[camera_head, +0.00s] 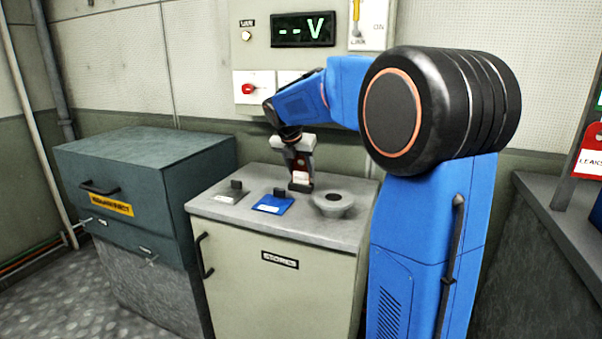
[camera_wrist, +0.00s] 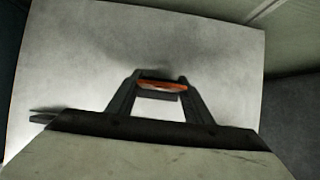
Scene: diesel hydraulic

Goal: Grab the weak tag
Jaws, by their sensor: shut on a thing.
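My gripper (camera_head: 300,172) reaches down over the top of the pale cabinet (camera_head: 345,190). It is shut on a small red-and-white thing (camera_head: 302,179), probably a tag, whose lettering I cannot read. In the wrist view its orange-red edge (camera_wrist: 163,86) sits between the two fingertips. In the head view a dark base shows just under it; I cannot tell whether it touches the cabinet top. To the left are a blue plate (camera_head: 268,207) and a grey plate (camera_head: 226,198), each with a black grip and a small unreadable label. I cannot tell which is the weak tag.
A grey round cup (camera_head: 334,206) stands right of my gripper. A dark teal cabinet (camera_head: 140,150) is at the left. A wall panel with a "--V" display (camera_head: 303,29) and red knob (camera_head: 248,88) is behind. A red "LEAKS" tag (camera_head: 588,163) hangs at the right.

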